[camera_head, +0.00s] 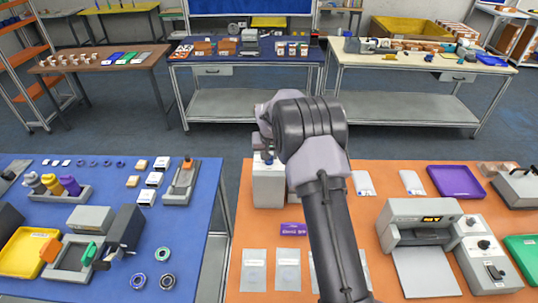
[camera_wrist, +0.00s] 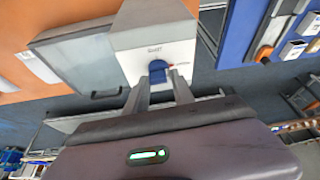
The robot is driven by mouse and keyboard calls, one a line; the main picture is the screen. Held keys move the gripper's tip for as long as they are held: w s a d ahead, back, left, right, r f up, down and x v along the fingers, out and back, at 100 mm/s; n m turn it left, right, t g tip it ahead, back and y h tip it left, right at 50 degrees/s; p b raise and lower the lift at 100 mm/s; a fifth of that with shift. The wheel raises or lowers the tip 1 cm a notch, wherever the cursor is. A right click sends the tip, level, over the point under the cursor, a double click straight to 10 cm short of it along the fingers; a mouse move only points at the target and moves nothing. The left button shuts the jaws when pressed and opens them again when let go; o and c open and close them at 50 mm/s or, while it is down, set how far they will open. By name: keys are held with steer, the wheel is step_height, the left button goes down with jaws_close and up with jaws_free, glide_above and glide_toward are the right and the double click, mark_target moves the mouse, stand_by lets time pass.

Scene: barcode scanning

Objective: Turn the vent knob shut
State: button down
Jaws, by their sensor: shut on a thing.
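A blue knob (camera_wrist: 157,67) sits on the front face of a white-and-grey box (camera_wrist: 160,38) in the wrist view, under a small printed label. My gripper (camera_wrist: 161,77) is shut on the knob, one finger on each side of it. In the head view the box (camera_head: 268,188) stands at the left back of the orange table, and a bit of the knob (camera_head: 267,157) shows beside my arm. My arm hides most of the gripper there.
The orange table (camera_head: 380,237) also holds a grey machine with a lit display (camera_head: 425,219), a purple tray (camera_head: 456,182) and white packets. The blue table (camera_head: 190,228) at left carries many items. A floor gap separates the two tables.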

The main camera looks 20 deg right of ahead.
steer(key=n+y+b, duration=0.1)
steer(key=n, duration=0.1)
steer(key=n+y+b, duration=0.1)
steer(key=n, duration=0.2)
steer(key=shift+d, duration=0.2)
steer(key=n+y, duration=0.1)
steer(key=n, duration=0.2)
steer(key=shift+n+b, duration=0.4)
steer(key=n, duration=0.1)
steer(key=n+y+p, duration=0.1)
steer(key=n, duration=0.1)
steer(key=shift+w+d+r+g+y, duration=0.1)
steer(key=shift+r+g+y, duration=0.1)
steer(key=shift+g+y, duration=0.15)
steer(key=n+g+p, duration=0.1)
steer(key=n+p, duration=0.1)
steer(key=n, duration=0.1)
steer(key=shift+y+p, duration=0.35)
steer(key=shift+p, duration=0.05)
steer(key=shift+w+n+g+p, duration=0.1)
steer(key=shift+n+g+p, duration=0.25)
steer(key=shift+n+p, duration=0.45)
steer(key=shift+f+n, duration=0.15)
steer(key=shift+n, duration=0.25)
steer(key=c, duration=1.1)
jaws_free()
